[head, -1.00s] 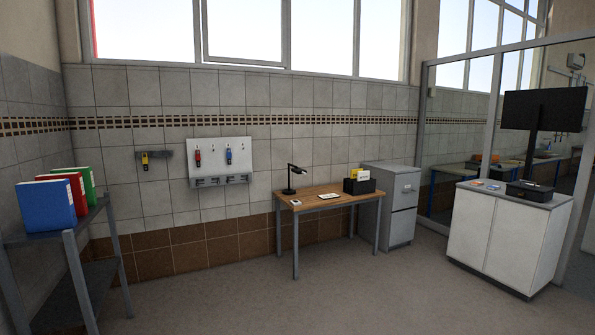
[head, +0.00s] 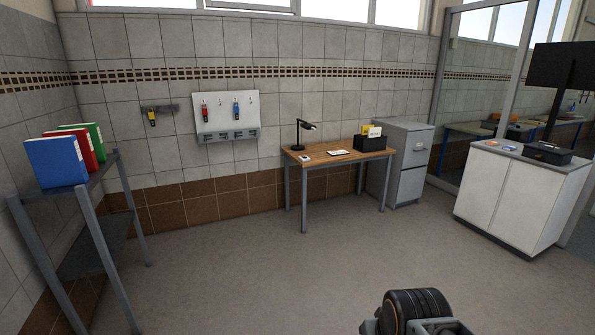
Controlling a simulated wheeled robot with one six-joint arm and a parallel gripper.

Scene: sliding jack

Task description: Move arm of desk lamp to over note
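The black desk lamp (head: 299,134) stands upright toward the left back of the wooden desk (head: 322,160). Its arm reaches out to the right, with the lamp head (head: 311,127) above the desk. A small pale item (head: 305,158) lies near the desk's left front, and a flat white sheet or pad (head: 339,152) lies right of the lamp. I cannot tell which is the note. Part of my arm, dark and rounded, shows at the bottom right. My gripper is not in view; the lamp stands far off, untouched.
A black box with papers (head: 367,142) stands on the desk's right, beside a grey cabinet (head: 408,163). A shelf with binders (head: 56,162) stands left, a white counter (head: 515,195) right. A tool panel (head: 226,116) hangs on the wall. Open floor (head: 260,270) lies before the desk.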

